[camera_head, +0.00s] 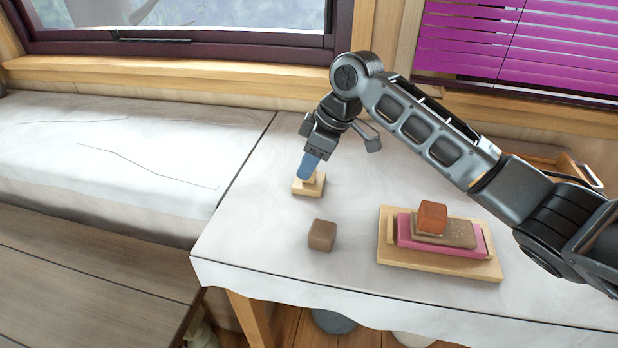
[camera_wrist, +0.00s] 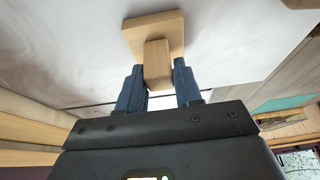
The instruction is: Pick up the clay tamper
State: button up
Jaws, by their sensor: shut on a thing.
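The clay tamper (camera_head: 309,187) is a pale wooden piece with a flat square base and an upright block handle. It stands near the left side of the white-covered table in the head view. My gripper (camera_head: 310,168) reaches down to it from above, with blue fingers. In the wrist view the tamper's base (camera_wrist: 142,29) lies beyond the fingers, and its handle sits between the two fingertips of my gripper (camera_wrist: 158,77). The gripper is shut on the handle. Whether the base touches the table cannot be told for sure.
A brown cube (camera_head: 321,235) stands on the table in front of the tamper. To the right is a wooden board (camera_head: 440,267) with a pink slab (camera_head: 405,231), a brown slab (camera_head: 461,234) and an orange-red block (camera_head: 432,217). A white-covered bench (camera_head: 110,150) adjoins the table's left edge.

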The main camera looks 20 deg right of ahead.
jog(key=shift+c, duration=0.5)
jog(key=shift+r, duration=0.55)
notch_tip(320, 180, up, 2)
jog(key=shift+r+b, duration=0.2)
jog(key=shift+b, duration=0.25)
jog(key=s+d+r+b, duration=0.2)
jog(key=s+d+r, duration=0.5)
jog(key=d, duration=0.2)
jog(key=shift+s+r, duration=0.15)
jog(key=shift+r, duration=0.15)
jog(key=shift+d, duration=0.1)
jog(key=o, duration=0.6)
jog(key=shift+c, duration=0.2)
jog(key=c, duration=0.5)
